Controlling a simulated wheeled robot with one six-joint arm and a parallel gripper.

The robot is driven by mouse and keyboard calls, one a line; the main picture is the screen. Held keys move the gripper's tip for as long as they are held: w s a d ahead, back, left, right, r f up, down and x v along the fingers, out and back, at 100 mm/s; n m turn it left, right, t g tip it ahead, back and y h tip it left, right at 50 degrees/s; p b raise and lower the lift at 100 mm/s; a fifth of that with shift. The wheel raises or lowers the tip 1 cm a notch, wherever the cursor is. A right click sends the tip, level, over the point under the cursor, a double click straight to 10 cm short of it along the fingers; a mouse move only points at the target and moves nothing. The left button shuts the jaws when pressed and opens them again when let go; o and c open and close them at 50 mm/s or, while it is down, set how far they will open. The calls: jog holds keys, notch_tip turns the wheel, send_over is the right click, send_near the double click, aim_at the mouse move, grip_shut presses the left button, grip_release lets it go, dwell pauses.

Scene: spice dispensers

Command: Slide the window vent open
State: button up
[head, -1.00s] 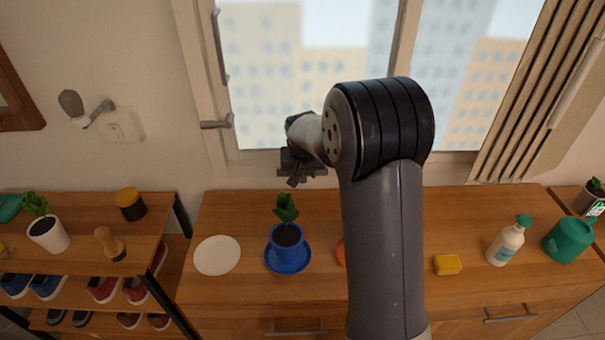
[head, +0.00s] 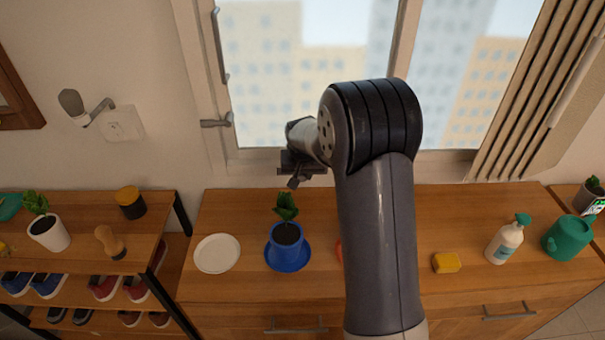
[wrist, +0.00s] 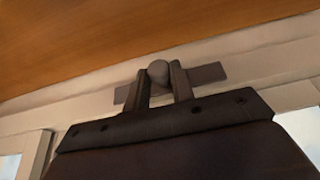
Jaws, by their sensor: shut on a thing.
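The window vent shows in the wrist view as a grey strip (wrist: 208,73) on the pale window frame, with a round grey knob (wrist: 158,71). My gripper (wrist: 161,82) has one finger on each side of the knob and is shut on it. The strip shows on both sides of the fingers. In the head view my gripper (head: 300,168) is at the lower rail of the window (head: 260,90), above the cabinet. My own arm hides part of the window and the rail there.
Below stands a wooden cabinet (head: 240,199) with a blue potted plant (head: 287,245), a white plate (head: 217,254), a yellow sponge (head: 446,262), a soap bottle (head: 505,243) and a green watering can (head: 567,237). A shoe rack (head: 75,215) is at left, folded curtains (head: 530,90) at right.

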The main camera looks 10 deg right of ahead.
grip_shut()
jog(key=s+d+b, duration=0.1)
jog(key=d, duration=0.5)
jog(key=shift+s+d, duration=0.15)
jog(key=o, duration=0.8)
grip_release()
jog(key=shift+d, duration=0.15)
jog(key=shift+o, duration=0.2)
jog(key=shift+r, duration=0.1)
jog(key=b+v, duration=0.1)
jog(key=v, duration=0.9)
jog(key=shift+s+r, duration=0.25)
jog(key=shift+r, duration=0.05)
jog(key=shift+f, duration=0.1)
